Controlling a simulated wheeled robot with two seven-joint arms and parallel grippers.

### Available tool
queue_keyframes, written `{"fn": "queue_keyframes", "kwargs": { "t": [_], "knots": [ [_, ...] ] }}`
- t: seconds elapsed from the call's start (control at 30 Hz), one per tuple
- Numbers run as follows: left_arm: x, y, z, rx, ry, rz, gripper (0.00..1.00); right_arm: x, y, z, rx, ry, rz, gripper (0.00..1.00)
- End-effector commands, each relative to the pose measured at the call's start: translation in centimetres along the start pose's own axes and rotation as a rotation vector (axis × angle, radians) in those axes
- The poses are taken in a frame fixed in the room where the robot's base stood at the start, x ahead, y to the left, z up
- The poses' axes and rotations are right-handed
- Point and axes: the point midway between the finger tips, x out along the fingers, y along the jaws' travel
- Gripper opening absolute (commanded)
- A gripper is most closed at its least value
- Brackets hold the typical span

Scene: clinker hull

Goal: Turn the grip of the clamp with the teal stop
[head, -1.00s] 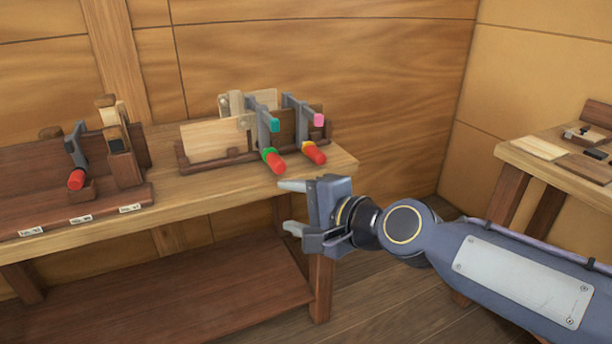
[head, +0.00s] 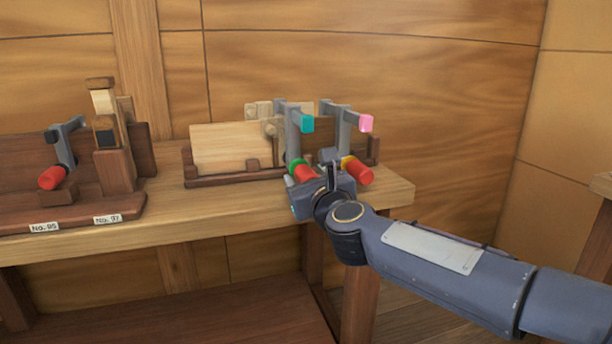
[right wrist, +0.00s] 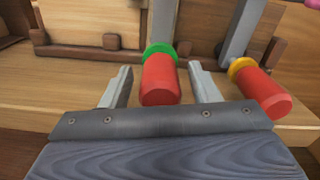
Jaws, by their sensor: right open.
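The clamp with the teal stop (head: 307,124) stands at the wooden rack on the bench. Its red grip (head: 305,173) has a green collar (head: 295,164). My right gripper (head: 313,177) is at this grip and partly hides it in the head view. In the right wrist view the red grip (right wrist: 160,82) lies between the two open fingers of my right gripper (right wrist: 160,88), with a gap on each side. The clamp's upper part is out of the wrist view. My left gripper is not in view.
A second clamp with a pink stop (head: 366,123) stands close on the right; its red grip (head: 357,172) has a yellow collar (right wrist: 241,66). At left, another clamp's red grip (head: 53,178) sits on a dark stand (head: 75,220) with number labels. Bare bench (head: 395,189) shows at the right end.

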Motion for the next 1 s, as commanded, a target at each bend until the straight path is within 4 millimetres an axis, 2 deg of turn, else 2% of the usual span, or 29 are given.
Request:
{"fn": "queue_keyframes", "kwargs": {
  "t": [0.1,0.2,0.5,0.83,1.0],
  "knots": [
    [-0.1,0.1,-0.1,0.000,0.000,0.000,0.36,1.5,0.0,0.0,0.000,0.001,0.000,0.56],
    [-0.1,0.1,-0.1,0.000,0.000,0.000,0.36,2.2,0.0,0.0,-0.001,0.000,0.000,0.56],
    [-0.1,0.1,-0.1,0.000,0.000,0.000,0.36,2.4,0.0,0.0,-0.002,0.000,0.000,0.56],
    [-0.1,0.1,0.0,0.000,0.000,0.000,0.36,2.4,0.0,0.0,-0.002,0.000,0.001,0.12],
    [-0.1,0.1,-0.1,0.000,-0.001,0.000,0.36,2.4,0.0,0.0,-0.008,0.000,0.001,0.11]
  ]
}}
